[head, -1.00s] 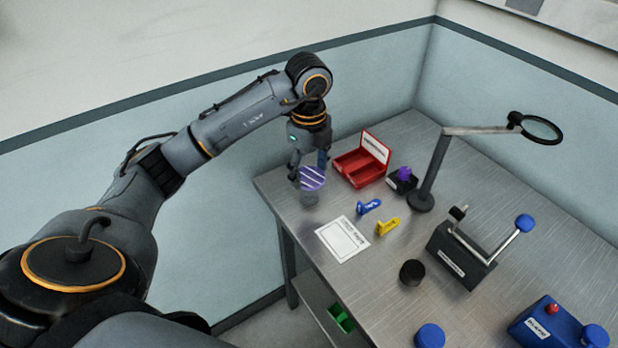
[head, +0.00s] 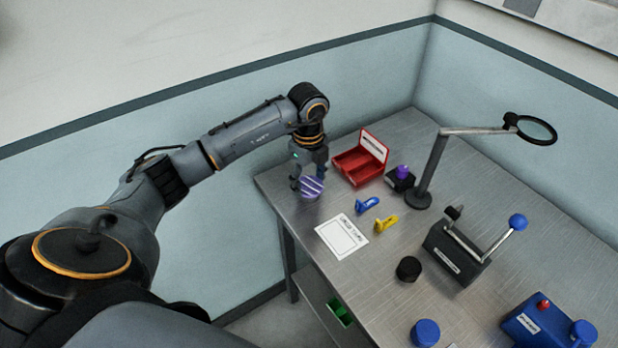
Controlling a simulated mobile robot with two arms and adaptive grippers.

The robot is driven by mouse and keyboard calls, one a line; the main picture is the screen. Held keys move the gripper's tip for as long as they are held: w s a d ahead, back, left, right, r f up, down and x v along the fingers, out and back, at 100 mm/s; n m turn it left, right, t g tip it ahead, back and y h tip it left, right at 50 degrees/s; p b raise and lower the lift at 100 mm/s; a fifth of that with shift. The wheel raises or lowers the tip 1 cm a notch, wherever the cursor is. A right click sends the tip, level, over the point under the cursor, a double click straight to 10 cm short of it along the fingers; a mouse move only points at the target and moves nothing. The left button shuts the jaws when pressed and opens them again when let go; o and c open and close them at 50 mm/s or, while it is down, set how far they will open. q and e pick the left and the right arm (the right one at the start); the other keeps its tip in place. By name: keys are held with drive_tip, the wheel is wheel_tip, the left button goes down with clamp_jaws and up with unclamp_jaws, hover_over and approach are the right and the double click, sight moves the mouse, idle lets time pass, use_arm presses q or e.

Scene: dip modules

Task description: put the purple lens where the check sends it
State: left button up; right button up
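A round purple disc with pale stripes, which I take for the purple lens (head: 311,188), is at the far left end of the metal table. My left gripper (head: 309,180) points down, with its fingers on either side of the disc, and looks shut on it. The disc is low, at or just above the tabletop; whether it touches is unclear. A black block with a purple top (head: 402,175) stands to the right. A red two-part bin (head: 359,166) with a label on its raised back is just right of the gripper. My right gripper is not in view.
A white printed card (head: 342,237), a blue clip (head: 367,205) and a yellow clip (head: 386,224) lie in front. A magnifier lamp (head: 430,170), a black lever device (head: 457,255), a black knob (head: 409,269) and a blue box with a red button (head: 541,322) stand rightward. A green bin (head: 340,313) sits below.

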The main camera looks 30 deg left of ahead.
sight(308, 186)
use_arm(q)
drive_tip(key=o, duration=0.4)
drive_tip(key=shift+c, duration=0.2)
drive_tip(key=shift+r, duration=0.6)
wheel_tip(308, 186, up, 11)
drive_tip(key=b, duration=0.2)
drive_tip(key=shift+s, duration=0.15)
